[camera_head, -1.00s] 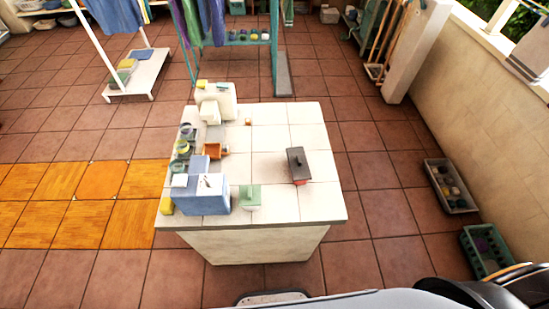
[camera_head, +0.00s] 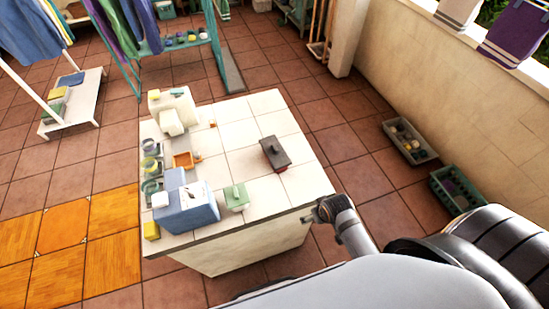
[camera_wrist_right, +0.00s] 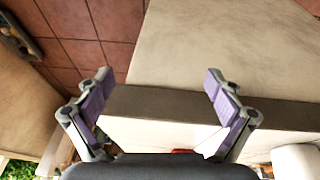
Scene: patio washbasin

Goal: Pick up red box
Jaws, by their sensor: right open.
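The red box (camera_head: 283,168) sits on the right part of the tiled counter top (camera_head: 268,198). A dark grey lid with a knob covers it, so only a little red shows. My right gripper (camera_head: 316,213) is by the counter's near right corner, apart from the box. In the right wrist view its two fingers are spread open with nothing between them (camera_wrist_right: 158,92). A small red patch at the bottom edge there may be the box; most of it is hidden. My left gripper is not in view.
Tiles around the red box are clear. Crates (camera_head: 410,141) stand on the floor by the right wall.

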